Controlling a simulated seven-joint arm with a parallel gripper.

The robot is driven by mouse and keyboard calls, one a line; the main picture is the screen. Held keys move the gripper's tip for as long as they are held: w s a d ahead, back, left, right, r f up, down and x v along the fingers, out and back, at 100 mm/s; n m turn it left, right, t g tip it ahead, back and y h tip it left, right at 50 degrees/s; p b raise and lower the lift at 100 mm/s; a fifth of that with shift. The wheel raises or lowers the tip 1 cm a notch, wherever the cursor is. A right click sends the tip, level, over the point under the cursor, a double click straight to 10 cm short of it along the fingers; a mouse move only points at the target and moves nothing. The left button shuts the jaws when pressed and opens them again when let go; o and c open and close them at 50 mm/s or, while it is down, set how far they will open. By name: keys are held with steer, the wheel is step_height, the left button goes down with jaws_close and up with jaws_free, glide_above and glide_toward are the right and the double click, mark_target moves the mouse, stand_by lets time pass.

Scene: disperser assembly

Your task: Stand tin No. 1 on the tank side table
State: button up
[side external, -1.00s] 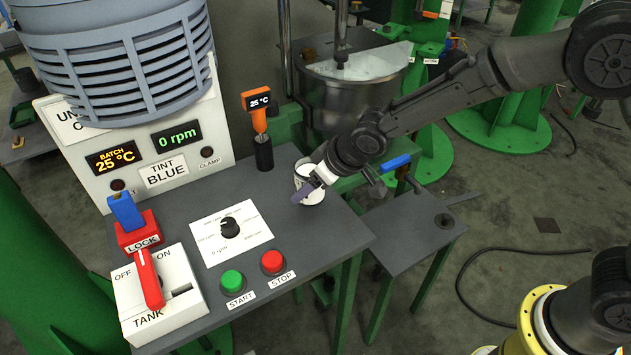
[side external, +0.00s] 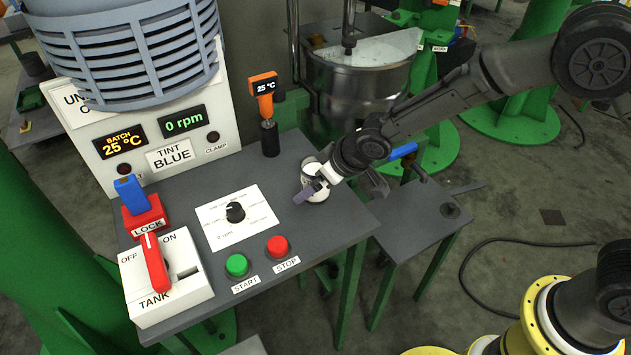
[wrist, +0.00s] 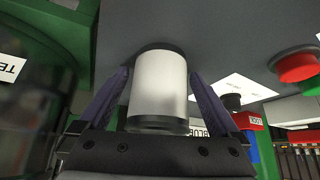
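The tin (side external: 316,190), a pale cylinder with dark rims, is over the grey control table near its right edge. No number on it is readable. My gripper (side external: 312,184) reaches it from the right, with a purple finger across its near side. A small grey side table (side external: 408,243) stands to the right, below the tank (side external: 355,92).
A thermometer (side external: 264,85) in a dark holder stands behind the tin. The dial (side external: 235,212), START button (side external: 237,265) and STOP button (side external: 278,246) lie to its left and front. A blue-handled valve (side external: 401,151) is close behind the small table, whose middle looks clear.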

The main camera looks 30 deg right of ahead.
steer(key=shift+r, duration=0.3)
steer(key=v, duration=1.1)
steer(key=shift+s+d+r, duration=0.15)
steer(key=shift+s+r, duration=0.05)
steer(key=shift+r, duration=0.1)
steer(key=s+d+r+m, duration=0.2)
steer(key=s+d+r, duration=0.2)
steer(key=d+r, duration=0.3)
steer(key=s+d+r+m+h, duration=0.1)
steer(key=s+d, duration=0.5)
steer(key=s, duration=0.4)
steer(key=s+d+r+m+h, duration=0.1)
steer(key=s+d, duration=0.6)
steer(key=s, duration=0.4)
steer(key=shift+m+g, duration=0.3)
